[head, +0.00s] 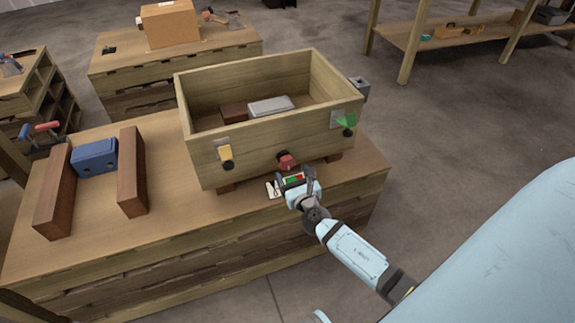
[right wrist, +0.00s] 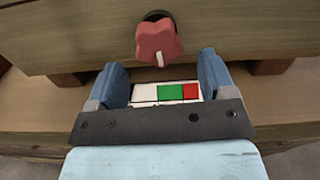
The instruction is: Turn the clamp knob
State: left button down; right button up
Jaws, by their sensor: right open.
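The clamp knob (head: 287,161) is red and lobed, on the front wall of a wooden box. In the right wrist view the knob (right wrist: 159,44) has a white mark pointing down and a dark round base behind it. My right gripper (head: 294,177) is just below and in front of the knob. In the right wrist view its two blue fingers (right wrist: 164,72) are spread, with nothing between them, and the knob is beyond their tips. A white card with green and red patches (right wrist: 171,92) lies on the bench below. My left gripper is out of view.
The wooden box (head: 280,122) stands on dark blocks on a workbench (head: 90,235). Its front carries a yellow part (head: 226,152) and a green part (head: 347,121). A blue block (head: 94,157) sits between two brown rails at the left. The bench's front left is clear.

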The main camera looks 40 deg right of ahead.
aim_at(289, 168)
jog(key=x, duration=0.3)
jog(key=shift+w+d, duration=0.1)
jog(key=shift+w, duration=0.25)
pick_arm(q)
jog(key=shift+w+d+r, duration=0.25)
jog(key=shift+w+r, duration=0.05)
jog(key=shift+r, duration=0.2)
pick_arm(e)
jog(key=shift+w, duration=0.3)
jog(key=shift+c, duration=0.3)
jog(key=c, duration=0.9)
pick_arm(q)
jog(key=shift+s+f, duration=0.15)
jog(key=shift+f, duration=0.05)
pick_arm(e)
jog(key=shift+o, duration=0.2)
pick_arm(q)
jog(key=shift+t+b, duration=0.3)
jog(key=shift+b, duration=0.1)
pick_arm(e)
jog(key=shift+m, duration=0.4)
